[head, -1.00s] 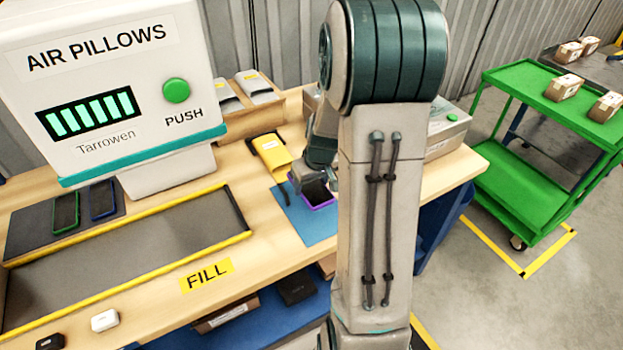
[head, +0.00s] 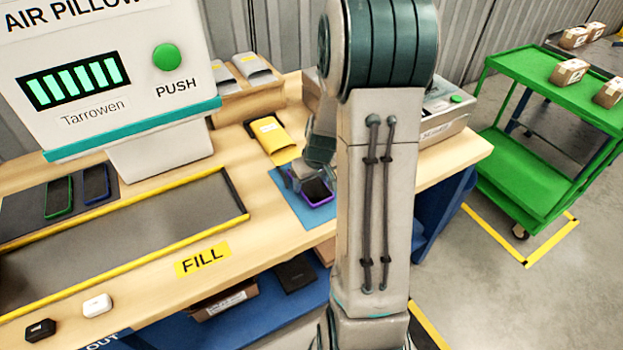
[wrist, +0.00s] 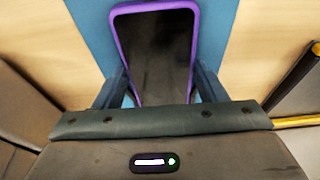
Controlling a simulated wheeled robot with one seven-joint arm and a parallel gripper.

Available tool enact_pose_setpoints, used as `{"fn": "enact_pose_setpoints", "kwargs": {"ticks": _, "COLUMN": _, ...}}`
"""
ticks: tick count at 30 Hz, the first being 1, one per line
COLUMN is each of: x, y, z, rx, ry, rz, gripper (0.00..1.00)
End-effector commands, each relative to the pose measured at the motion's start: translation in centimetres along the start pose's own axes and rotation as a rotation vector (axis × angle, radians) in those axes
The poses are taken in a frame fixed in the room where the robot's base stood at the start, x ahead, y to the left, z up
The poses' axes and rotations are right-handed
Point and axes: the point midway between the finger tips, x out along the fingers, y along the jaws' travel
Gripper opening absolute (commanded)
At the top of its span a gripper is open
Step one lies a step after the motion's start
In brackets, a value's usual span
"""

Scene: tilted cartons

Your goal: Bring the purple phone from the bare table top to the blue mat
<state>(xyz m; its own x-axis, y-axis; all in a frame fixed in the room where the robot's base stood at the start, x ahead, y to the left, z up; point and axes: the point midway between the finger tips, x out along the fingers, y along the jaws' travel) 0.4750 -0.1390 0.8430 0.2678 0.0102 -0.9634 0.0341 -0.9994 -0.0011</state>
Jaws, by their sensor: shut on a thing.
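The purple phone (wrist: 155,60) has a dark face and a purple rim. It lies between the fingers of my gripper (wrist: 162,86), which is shut on its sides. In the head view the phone (head: 317,192) is over the right part of the blue mat (head: 302,210). I cannot tell whether it touches the mat. My arm hides the mat's right side there. In the wrist view the blue mat (wrist: 220,25) shows on both sides of the phone.
A yellow padded envelope (head: 270,138) lies just behind the mat. A yellow-edged tray (head: 130,235) is to the left, with green-rimmed (head: 60,196) and blue-rimmed (head: 97,184) phones beyond it. A grey box (head: 445,120) stands behind my arm.

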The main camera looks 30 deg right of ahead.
Motion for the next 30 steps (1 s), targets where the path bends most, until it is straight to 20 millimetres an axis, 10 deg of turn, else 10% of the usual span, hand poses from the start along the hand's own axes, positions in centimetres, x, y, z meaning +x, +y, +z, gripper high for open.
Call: {"fn": "enact_pose_setpoints", "kwargs": {"ticks": 30, "x": 0.51, "y": 0.01, "z": 0.11, "rx": 0.000, "ry": 0.001, "rz": 0.000, "gripper": 0.37}}
